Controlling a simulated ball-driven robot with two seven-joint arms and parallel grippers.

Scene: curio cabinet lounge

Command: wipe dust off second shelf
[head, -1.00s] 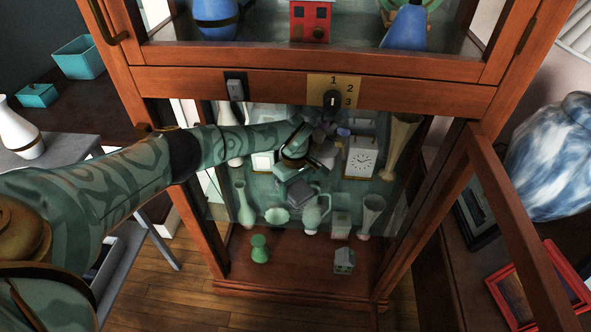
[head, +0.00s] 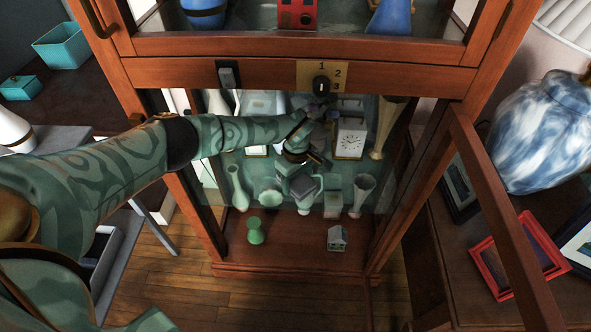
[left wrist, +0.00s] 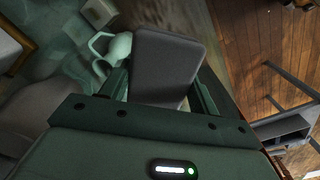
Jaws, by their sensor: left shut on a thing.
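The curio cabinet (head: 165,80) stands open in the head view, with glassy shelves below its middle rail. My left gripper (head: 300,176) reaches inside and is shut on a dark grey pad (head: 304,188). The pad also fills the space between the fingers in the left wrist view (left wrist: 165,65). A pale green jug (left wrist: 112,48) is close beside the pad there. In the head view the pad partly covers the jug. A slim green vase (head: 238,190) and a flared vase (head: 361,195) stand to either side. I cannot make out dust or whether the pad touches a shelf. My right gripper is not in view.
A white clock (head: 350,142) and tall cone vase (head: 389,125) stand at right behind the pad. A green goblet (head: 255,231) and small house (head: 337,238) are on the cabinet floor. The open door frame (head: 505,215) juts out at right, near a blue-white vase (head: 540,135).

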